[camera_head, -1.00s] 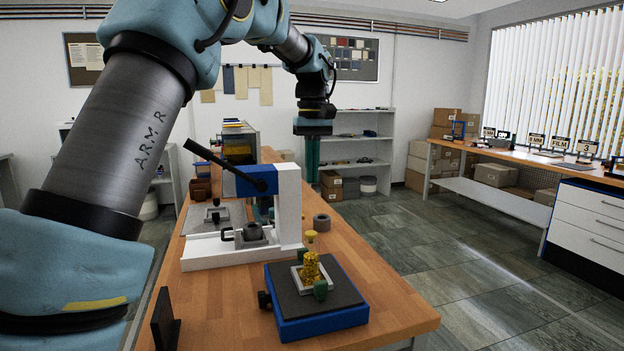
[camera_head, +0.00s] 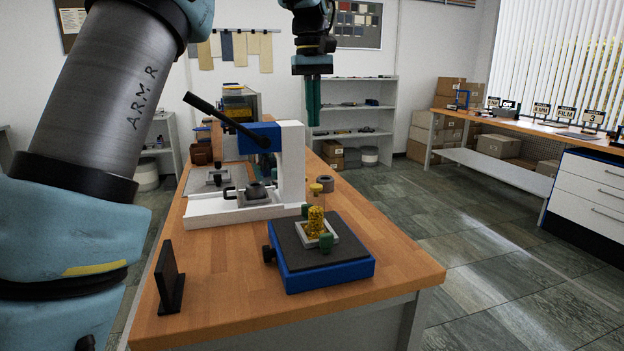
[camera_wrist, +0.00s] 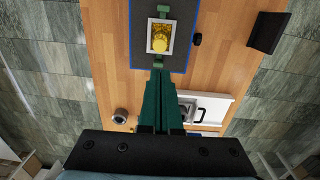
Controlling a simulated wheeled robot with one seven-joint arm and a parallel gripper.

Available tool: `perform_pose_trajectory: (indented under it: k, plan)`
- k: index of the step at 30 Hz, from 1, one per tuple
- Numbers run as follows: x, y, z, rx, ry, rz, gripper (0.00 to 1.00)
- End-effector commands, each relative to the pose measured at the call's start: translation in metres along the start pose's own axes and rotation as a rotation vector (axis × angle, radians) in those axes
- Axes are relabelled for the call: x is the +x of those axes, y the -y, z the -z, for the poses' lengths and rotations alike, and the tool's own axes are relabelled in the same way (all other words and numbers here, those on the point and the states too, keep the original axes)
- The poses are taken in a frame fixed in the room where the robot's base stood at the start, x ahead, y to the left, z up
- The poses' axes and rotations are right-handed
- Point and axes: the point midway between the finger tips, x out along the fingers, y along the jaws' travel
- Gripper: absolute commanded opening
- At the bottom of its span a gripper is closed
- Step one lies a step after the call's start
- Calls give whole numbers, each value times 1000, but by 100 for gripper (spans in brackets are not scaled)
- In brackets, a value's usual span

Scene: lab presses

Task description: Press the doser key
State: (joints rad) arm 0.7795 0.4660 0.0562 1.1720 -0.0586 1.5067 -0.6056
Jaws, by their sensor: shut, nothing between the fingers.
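A dosing device stands at the front right of the wooden table, with a blue base (camera_head: 325,277) and a dark top plate. On it, a pale square frame between green pads holds golden material (camera_head: 316,222), with a yellow cap or key (camera_head: 316,188) above it. Seen from above in the wrist view, the yellow key (camera_wrist: 160,40) lies just beyond my fingertips. My gripper (camera_head: 313,122) has long green fingers pointing down, shut and empty. It hangs well above the table, apart from the key; its fingers (camera_wrist: 157,73) fill the middle of the wrist view.
A white and blue lever press (camera_head: 293,165) with a raised black handle stands behind the device. A small grey ring (camera_head: 324,183) lies beside it. A black upright plate (camera_head: 168,277) stands at the front left. Bare wood (camera_head: 225,285) lies between plate and device.

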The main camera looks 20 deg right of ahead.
Motion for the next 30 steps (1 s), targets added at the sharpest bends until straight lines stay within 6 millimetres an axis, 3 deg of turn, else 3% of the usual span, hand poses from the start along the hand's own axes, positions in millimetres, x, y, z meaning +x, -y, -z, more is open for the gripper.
perform_pose_trajectory:
  k: [16,20,30]
  plan:
    - [4,0,-2,2,1,-5,0]
    - [21,0,-3,3,4,-4,0]
    - [90,0,-3,2,4,-3,0]
